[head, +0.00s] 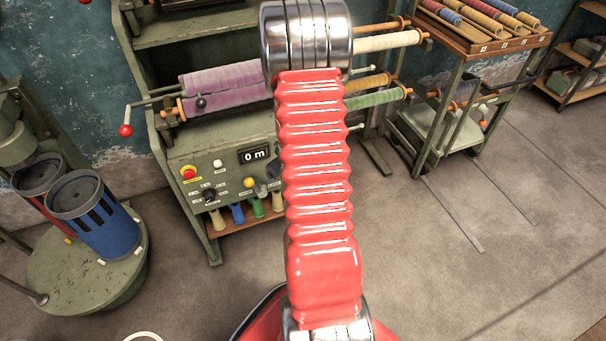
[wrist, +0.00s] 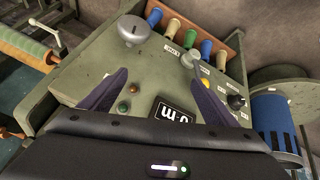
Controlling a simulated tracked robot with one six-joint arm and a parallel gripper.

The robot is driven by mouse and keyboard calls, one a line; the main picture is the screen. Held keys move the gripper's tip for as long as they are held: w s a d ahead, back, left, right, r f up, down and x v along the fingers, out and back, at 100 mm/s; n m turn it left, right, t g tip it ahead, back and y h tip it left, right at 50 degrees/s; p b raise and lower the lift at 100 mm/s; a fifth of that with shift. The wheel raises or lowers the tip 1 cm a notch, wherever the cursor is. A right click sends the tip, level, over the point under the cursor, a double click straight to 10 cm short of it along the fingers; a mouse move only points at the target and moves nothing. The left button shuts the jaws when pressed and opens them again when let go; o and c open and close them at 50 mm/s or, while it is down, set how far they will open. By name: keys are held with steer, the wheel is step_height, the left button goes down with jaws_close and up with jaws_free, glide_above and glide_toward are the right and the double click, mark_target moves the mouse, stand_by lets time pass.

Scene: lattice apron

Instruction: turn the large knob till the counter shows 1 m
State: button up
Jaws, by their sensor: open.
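The large grey knob (wrist: 133,30) is on the sloping green panel, at the upper left of the wrist view, with a dark slot on its face. In the head view my arm seems to hide it. The counter (head: 254,155) reads 0 m; it also shows upside down in the wrist view (wrist: 172,113). My gripper (wrist: 160,77) is open and empty above the panel, its dark fingers spread wide. The large knob lies beyond the left fingertip, not between the fingers.
A smaller grey knob (wrist: 190,61), a black knob (wrist: 236,101) and a red button (head: 189,174) share the panel. Several coloured handles (wrist: 173,25) line its lower edge. Wound rollers (head: 228,85) and a red-balled crank (head: 126,130) sit above. Blue canister (head: 103,219) stands left.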

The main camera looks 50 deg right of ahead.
steer(key=s+d+f+t+h, duration=0.1)
steer(key=s+d+f+t, duration=0.2)
steer(key=f, duration=0.6)
steer(key=s+d+f+t+h, duration=0.1)
steer(key=s+d+f+t, duration=0.2)
steer(key=f, duration=0.7)
steer(key=s+a+r+t+h, duration=0.1)
steer(key=s+r+t+h, duration=0.2)
steer(key=s+t, duration=0.1)
steer(key=shift+s+r, duration=0.2)
steer(key=shift+s, duration=0.25)
steer(key=shift+w, duration=0.15)
steer(key=x, duration=1.3)
steer(key=shift+w+d+r, duration=0.15)
steer(key=shift+d, duration=0.1)
